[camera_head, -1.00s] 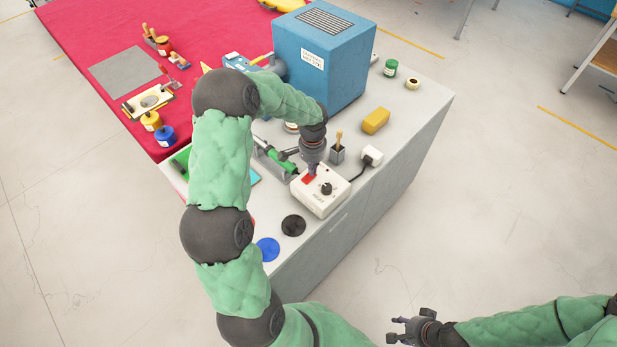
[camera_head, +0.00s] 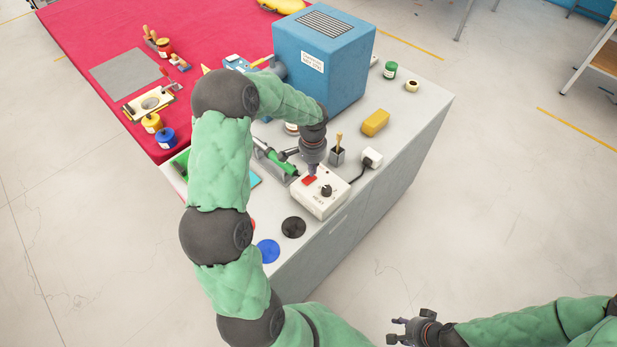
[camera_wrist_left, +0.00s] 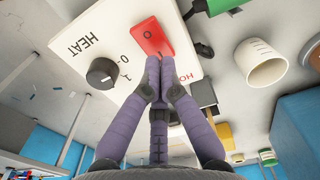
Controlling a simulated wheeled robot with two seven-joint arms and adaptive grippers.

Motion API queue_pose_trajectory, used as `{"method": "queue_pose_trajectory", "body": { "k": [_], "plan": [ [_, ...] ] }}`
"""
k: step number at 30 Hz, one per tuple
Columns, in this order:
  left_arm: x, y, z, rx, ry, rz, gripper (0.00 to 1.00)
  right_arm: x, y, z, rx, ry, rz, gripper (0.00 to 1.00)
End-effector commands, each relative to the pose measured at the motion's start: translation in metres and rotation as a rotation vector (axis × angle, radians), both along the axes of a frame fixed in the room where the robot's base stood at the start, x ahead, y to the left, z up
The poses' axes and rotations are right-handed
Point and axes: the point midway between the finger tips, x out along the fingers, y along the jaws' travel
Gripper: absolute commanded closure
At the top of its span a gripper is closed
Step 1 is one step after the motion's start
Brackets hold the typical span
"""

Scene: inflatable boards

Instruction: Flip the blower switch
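The white control box (camera_head: 322,199) sits on the grey bench top, with a red rocker switch (camera_head: 309,181) and a black HEAT knob (camera_head: 327,191). My left gripper (camera_head: 312,173) points down at the switch from above. In the left wrist view its fingers (camera_wrist_left: 157,72) are together and empty, with tips at the switch's near edge; I cannot tell whether they touch. My right gripper (camera_head: 396,329) is open and empty, low beside the bench.
A big blue machine (camera_head: 335,60) stands behind the box. A green-handled tool (camera_head: 278,160), a metal brush holder (camera_head: 337,155), a white plug block (camera_head: 371,158) and a yellow block (camera_head: 375,122) are close by. Black (camera_head: 293,227) and blue (camera_head: 267,250) discs lie in front.

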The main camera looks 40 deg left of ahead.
Motion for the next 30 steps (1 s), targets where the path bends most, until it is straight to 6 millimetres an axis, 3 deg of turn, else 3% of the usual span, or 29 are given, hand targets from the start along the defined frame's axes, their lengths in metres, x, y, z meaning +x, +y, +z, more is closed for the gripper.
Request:
{"method": "queue_pose_trajectory", "body": {
  "k": [21,30],
  "plan": [
    [0.0,0.0,0.051,0.001,-0.001,-0.001,1.0,0.0,0.0,0.035,0.0,0.0,0.0,0.6],
    [0.0,0.0,0.053,0.0,-0.001,-0.001,1.0,0.0,0.0,0.036,0.0,0.0,0.0,0.6]
  ]
}}
